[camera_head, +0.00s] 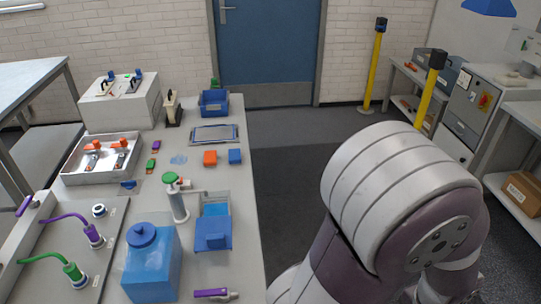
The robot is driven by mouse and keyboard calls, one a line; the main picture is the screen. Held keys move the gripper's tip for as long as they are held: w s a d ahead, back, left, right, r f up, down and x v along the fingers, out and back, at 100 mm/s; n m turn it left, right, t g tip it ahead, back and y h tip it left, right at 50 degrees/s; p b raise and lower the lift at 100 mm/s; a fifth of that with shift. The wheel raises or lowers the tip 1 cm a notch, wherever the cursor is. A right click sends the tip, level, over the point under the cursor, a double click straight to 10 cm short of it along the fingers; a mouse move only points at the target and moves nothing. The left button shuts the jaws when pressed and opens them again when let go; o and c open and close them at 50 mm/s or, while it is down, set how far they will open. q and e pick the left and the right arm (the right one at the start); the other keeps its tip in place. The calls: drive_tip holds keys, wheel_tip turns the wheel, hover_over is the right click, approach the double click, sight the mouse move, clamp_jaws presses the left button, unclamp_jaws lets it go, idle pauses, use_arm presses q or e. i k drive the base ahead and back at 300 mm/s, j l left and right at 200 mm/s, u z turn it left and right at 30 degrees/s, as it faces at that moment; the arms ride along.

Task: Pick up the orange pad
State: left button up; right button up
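A small orange pad (210,157) lies flat on the white table (190,279), near its right edge in the middle of its length. A blue pad (235,156) of similar size lies just to its right. Neither of my gripper's fingers shows in the head view. A large grey and purple link of one of my arms fills the right foreground, well away from the orange pad. Nothing covers the pad.
A framed flat panel (214,134) and a blue bin (214,103) lie behind the pad. A metal tray (70,178) with orange-topped items is to the left. A dispenser bottle (179,205), blue container (213,235) and blue jug (150,270) stand in front.

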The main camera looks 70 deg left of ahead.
sight(210, 157)
drive_tip(key=i+u, duration=0.35)
drive_tip(key=i+l+u, duration=0.1)
drive_tip(key=i+u, duration=0.25)
drive_tip(key=i+l+u, duration=0.2)
drive_tip(key=u, duration=0.15)
drive_tip(key=i+j+u, duration=0.2)
drive_tip(key=u, duration=0.2)
drive_tip(key=i+u, duration=1.15)
drive_tip(key=i+j+u, duration=0.1)
drive_tip(key=i+u, duration=0.25)
drive_tip(key=i, duration=0.25)
drive_tip(key=i+u, duration=0.4)
drive_tip(key=i, duration=0.2)
